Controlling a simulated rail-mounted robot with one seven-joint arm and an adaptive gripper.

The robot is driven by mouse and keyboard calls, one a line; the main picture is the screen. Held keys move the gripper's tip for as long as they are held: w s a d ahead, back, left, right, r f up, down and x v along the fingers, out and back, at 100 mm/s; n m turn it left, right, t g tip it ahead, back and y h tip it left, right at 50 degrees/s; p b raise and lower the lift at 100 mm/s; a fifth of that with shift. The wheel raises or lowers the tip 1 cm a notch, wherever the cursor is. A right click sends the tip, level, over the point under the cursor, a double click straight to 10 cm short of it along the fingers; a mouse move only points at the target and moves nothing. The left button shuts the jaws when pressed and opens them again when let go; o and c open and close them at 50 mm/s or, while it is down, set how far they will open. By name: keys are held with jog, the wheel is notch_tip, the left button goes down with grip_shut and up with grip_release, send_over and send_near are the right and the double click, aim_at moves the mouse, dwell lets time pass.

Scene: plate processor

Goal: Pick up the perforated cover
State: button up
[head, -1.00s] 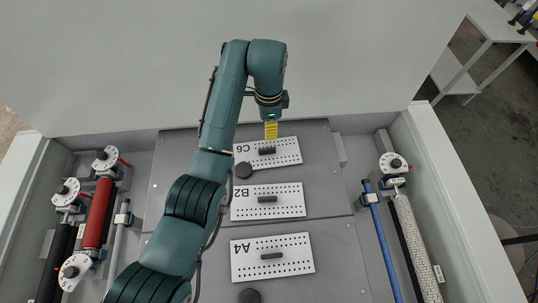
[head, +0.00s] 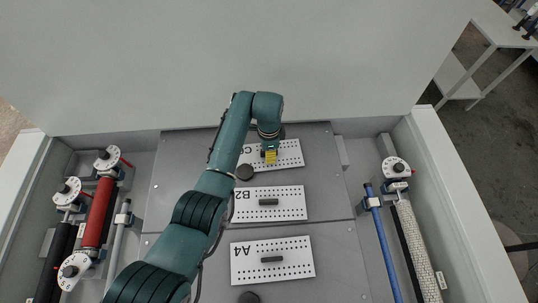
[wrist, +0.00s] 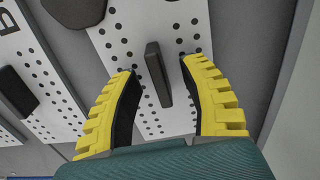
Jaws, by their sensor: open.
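Three white perforated covers with dark bar handles lie on the grey panel. The far cover (head: 292,153), marked C6 a second ago, has its label partly hidden by my arm. The B2 cover (head: 288,193) lies in the middle and the A4 cover (head: 298,246) nearest. My gripper (head: 270,158) is open over the far cover. In the wrist view, this cover's handle (wrist: 158,75) lies between the two yellow fingers (wrist: 161,72), with a visible gap on each side. The head view hides the handle behind my gripper.
A round black knob (head: 244,172) sits on the panel close to the far cover's left edge; another (head: 249,297) is near A4. Red (head: 98,212) and black rollers stand at left, a blue rod (head: 378,235) and a patterned roller (head: 418,248) at right. A pale wall rises behind.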

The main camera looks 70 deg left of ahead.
grip_shut()
dwell(0.3)
